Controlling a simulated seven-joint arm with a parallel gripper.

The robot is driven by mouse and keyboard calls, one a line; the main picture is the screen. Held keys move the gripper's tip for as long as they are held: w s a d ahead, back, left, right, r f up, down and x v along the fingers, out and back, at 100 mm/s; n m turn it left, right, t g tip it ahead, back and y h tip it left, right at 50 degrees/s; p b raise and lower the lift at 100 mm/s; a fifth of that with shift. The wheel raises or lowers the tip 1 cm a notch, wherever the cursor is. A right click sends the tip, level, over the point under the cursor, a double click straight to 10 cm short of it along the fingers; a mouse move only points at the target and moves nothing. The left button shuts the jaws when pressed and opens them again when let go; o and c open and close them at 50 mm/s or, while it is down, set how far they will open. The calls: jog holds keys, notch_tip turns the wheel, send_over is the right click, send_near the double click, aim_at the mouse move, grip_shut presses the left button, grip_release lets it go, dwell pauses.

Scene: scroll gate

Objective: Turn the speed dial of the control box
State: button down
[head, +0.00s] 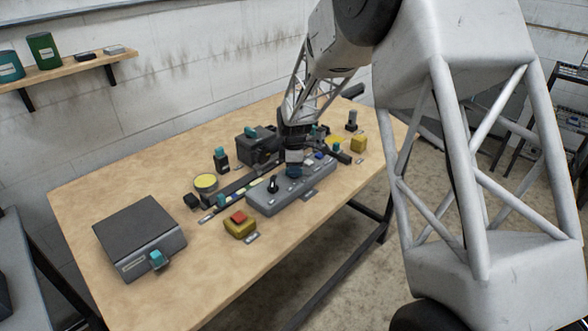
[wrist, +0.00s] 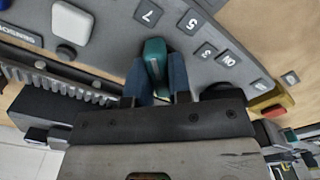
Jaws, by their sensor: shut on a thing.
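The control box (head: 262,203) is a long grey box near the front edge of the wooden table. In the wrist view its grey top (wrist: 105,35) carries number labels, including 7, 5 and 3, and an ON label. The speed dial (wrist: 154,56) is a teal knob beside these labels. My gripper (wrist: 157,78) is shut on the teal dial, with one blue fingertip on each side of it. In the head view my gripper (head: 294,170) reaches down onto the box and hides the dial. A black knob (head: 272,186) stands left of it.
A yellow box with a red button (head: 239,225) sits front left of the control box. A dark-lidded grey box (head: 140,235) stands at the left. A rail (head: 235,189) with small parts runs behind.

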dwell(0.3)
jog(key=c, duration=1)
grip_release()
jog(key=shift+c, duration=0.2)
jog(key=shift+r, duration=0.2)
jog(key=shift+r, duration=3.75)
